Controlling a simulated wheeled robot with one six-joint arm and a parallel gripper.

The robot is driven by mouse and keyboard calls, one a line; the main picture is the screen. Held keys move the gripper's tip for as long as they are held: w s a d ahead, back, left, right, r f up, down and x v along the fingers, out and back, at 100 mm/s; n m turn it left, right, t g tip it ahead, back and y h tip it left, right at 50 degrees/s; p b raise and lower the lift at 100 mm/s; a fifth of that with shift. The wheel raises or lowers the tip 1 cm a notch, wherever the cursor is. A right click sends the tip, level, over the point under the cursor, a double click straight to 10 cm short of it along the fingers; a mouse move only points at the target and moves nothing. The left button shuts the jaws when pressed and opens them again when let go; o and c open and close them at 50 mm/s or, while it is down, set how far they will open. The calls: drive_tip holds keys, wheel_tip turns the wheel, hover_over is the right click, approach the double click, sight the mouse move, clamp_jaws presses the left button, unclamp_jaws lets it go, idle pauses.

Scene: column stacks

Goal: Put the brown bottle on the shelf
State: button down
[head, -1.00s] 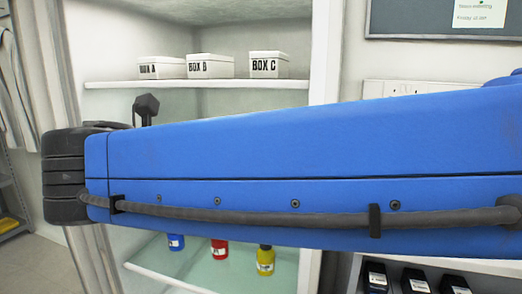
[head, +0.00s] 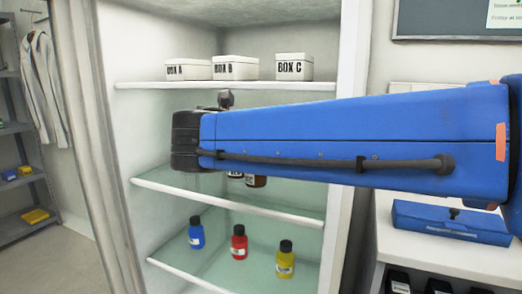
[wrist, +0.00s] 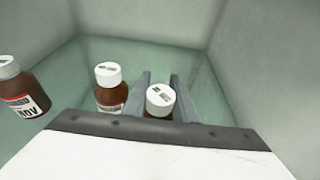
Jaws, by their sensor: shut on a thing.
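In the wrist view, my gripper (wrist: 160,90) has its two grey fingers on either side of a brown bottle (wrist: 159,102) with a white cap. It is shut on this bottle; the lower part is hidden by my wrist. Two more brown bottles with white caps and red-and-white labels stand to its left, one close by (wrist: 109,96) and one farther off (wrist: 22,96). In the head view, the lower ends of brown bottles (head: 257,181) show beneath my blue arm, above the middle glass shelf (head: 280,216). My fingers are hidden there. I cannot tell whether the held bottle touches the shelf.
White boxes A, B and C (head: 292,68) stand on the upper shelf (head: 290,87). Blue (head: 196,234), red (head: 239,244) and yellow (head: 285,261) bottles stand on the lowest shelf. A blue toolbox (head: 450,223) lies on the right counter. The cabinet's right side panel (head: 350,75) is beside my arm.

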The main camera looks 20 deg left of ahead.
drive_tip(key=shift+s+f, duration=0.15)
drive_tip(key=shift+f, duration=0.15)
drive_tip(key=c, duration=1.4)
unclamp_jaws()
drive_tip(key=shift+c, duration=0.2)
drive_tip(key=shift+r, duration=0.1)
drive_tip(key=v, duration=1.2)
